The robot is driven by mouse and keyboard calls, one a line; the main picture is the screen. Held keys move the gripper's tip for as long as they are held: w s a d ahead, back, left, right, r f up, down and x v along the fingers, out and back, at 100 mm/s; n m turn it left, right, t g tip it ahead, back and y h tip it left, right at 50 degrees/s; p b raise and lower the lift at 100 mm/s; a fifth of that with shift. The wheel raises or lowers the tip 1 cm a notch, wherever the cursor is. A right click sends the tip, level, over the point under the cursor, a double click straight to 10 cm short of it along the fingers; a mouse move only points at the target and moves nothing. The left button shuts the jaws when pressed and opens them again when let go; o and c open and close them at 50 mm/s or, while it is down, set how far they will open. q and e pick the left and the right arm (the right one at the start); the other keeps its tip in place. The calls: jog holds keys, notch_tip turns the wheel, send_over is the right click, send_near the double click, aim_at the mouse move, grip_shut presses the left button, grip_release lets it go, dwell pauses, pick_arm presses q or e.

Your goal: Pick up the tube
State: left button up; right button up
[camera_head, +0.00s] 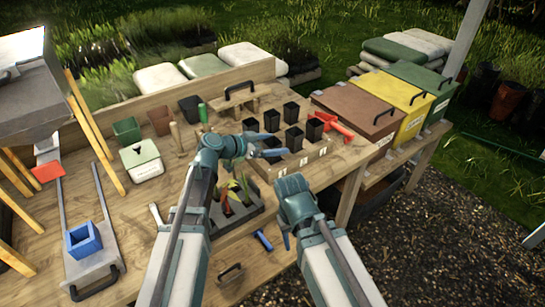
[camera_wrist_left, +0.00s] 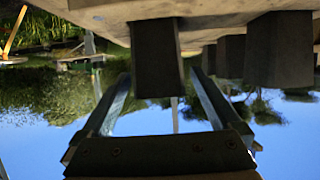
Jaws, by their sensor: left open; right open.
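Several black square tubes stand in a wooden rack (camera_head: 300,163) on the bench, one of them a black tube (camera_head: 272,119) in its back row. My left gripper (camera_head: 270,145) reaches in from the left at the rack's near left side, its fingers open and pointing right. In the left wrist view, the scene appears upside down. A black tube (camera_wrist_left: 156,50) stands between and just beyond the tips of my open left gripper (camera_wrist_left: 160,78); contact cannot be made out. My right gripper (camera_head: 290,187) is in front of the rack, its fingertips mostly hidden.
A red trowel (camera_head: 331,123) lies right of the tubes. A tray of seedlings (camera_head: 236,212) stands below the left gripper. A lidded white box (camera_head: 142,159) is to the left. Brown, yellow and green bins (camera_head: 422,88) stand at the right.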

pick_arm(q)
jog(key=c, duration=1.4)
jog(key=shift+r, duration=0.15)
notch_tip(320, 180, up, 10)
jog(key=p, duration=1)
